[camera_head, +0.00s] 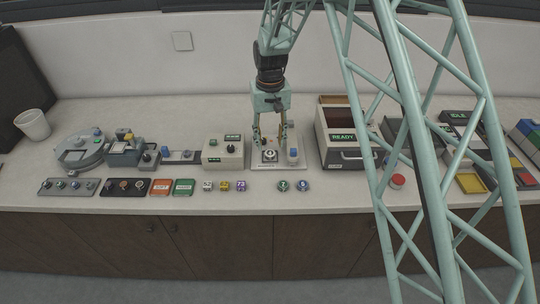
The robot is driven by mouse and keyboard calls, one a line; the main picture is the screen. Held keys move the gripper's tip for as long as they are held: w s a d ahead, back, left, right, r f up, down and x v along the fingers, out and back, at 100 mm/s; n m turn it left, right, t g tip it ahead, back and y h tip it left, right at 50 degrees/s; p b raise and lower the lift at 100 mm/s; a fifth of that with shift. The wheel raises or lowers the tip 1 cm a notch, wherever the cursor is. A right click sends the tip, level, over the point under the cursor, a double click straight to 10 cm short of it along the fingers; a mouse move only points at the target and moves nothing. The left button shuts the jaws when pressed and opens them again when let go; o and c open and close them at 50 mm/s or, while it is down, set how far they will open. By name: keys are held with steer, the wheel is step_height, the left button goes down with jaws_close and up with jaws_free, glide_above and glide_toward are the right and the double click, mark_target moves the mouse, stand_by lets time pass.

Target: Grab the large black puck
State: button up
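A dark round piece with a pale top (269,155), possibly the large black puck, sits on the light base plate of a small press-like station (262,166). My gripper (270,139) points down right above that piece. Its two fingers are apart, with a visible gap between them. I cannot tell whether the fingertips touch anything. Two small dark-rimmed round pieces, one green (283,186) and one blue (303,186), lie on the counter in front of the station.
A beige control box (223,152) stands close left of the gripper, and a "READY" machine (343,138) close right. A black tray (125,187) and a grey tray (69,187) hold several small round pieces. A red button (398,181) lies right. My green lattice structure hides part of the right side.

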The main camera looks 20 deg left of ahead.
mark_target(270, 153)
steer(key=shift+f, duration=2.5)
steer(key=shift+c, duration=0.2)
steer(key=c, duration=0.9)
steer(key=shift+r, duration=0.25)
steer(key=shift+s+r, duration=0.1)
steer(key=shift+r, duration=1.5)
steer(key=s+d, duration=0.3)
steer(key=s, duration=0.1)
steer(key=s+d+r, duration=0.1)
steer(key=s+d, duration=0.2)
steer(key=s, duration=0.1)
steer(key=s+d, duration=0.4)
steer(key=shift+s+r, duration=0.15)
steer(key=shift+r, duration=0.05)
